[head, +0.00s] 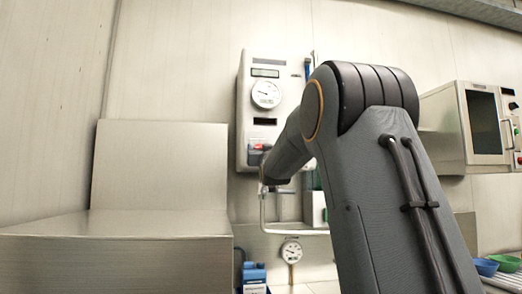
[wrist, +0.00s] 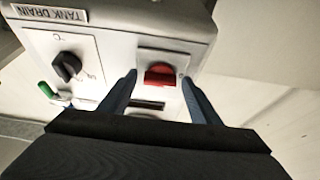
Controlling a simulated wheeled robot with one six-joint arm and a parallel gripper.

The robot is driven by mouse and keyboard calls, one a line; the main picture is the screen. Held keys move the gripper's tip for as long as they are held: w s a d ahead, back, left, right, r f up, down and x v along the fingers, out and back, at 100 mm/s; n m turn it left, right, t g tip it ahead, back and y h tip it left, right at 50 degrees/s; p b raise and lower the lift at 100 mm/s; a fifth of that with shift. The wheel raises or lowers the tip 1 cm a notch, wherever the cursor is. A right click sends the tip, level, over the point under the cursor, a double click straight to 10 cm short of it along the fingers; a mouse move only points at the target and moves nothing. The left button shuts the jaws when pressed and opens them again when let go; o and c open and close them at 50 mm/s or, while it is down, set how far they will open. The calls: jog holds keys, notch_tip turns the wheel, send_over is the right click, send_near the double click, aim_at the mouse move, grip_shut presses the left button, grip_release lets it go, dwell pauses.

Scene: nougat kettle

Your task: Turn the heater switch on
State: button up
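A red switch (wrist: 160,75), taken as the heater switch, sits in a pale plate on the light control box (wrist: 115,45). In the head view, the box (head: 243,110) hangs on the back wall, and a small patch of red (head: 256,147) shows low on its front. My gripper (wrist: 158,79) is open and empty. In the wrist view its two blue-grey fingers stand apart, one on each side of the red switch. I cannot tell whether the fingertips touch the panel. In the head view my arm hides most of the gripper.
A black knob (wrist: 67,66) and a green-ended lever (wrist: 46,90) lie left of the switch. The box carries a round gauge (head: 266,93). A steel block (head: 160,165) stands at left, an oven-like unit (head: 484,125) at right. A pipe with another gauge (head: 291,251) runs below.

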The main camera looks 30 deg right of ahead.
jog(key=c, duration=0.9)
jog(key=shift+m+b, duration=0.45)
jog(key=shift+m, duration=0.05)
jog(key=m+h, duration=0.1)
jog(key=m, duration=0.1)
jog(key=m+g+h, duration=0.1)
jog(key=m, duration=0.2)
jog(key=m+g+h+b, duration=0.1)
jog(key=m+h, duration=0.1)
jog(key=m, duration=0.1)
jog(key=shift+a+r, duration=0.15)
jog(key=shift+a, duration=0.1)
jog(key=m+g+p, duration=0.1)
jog(key=m, duration=0.1)
jog(key=m+g+h+p, duration=0.1)
jog(key=m+p, duration=0.1)
jog(key=m+g+p, duration=0.1)
jog(key=m+p, duration=0.1)
jog(key=m, duration=0.1)
jog(key=shift+r, duration=0.25)
jog(key=m+g+p, duration=0.1)
jog(key=m+p, duration=0.2)
jog(key=p, duration=0.1)
jog(key=shift+m+g, duration=0.3)
jog(key=shift+m, duration=0.1)
jog(key=m+p, duration=0.2)
jog(key=shift+g+p, duration=0.35)
jog(key=shift+g, duration=0.05)
jog(key=shift+w+m, duration=0.1)
jog(key=shift+m, duration=0.4)
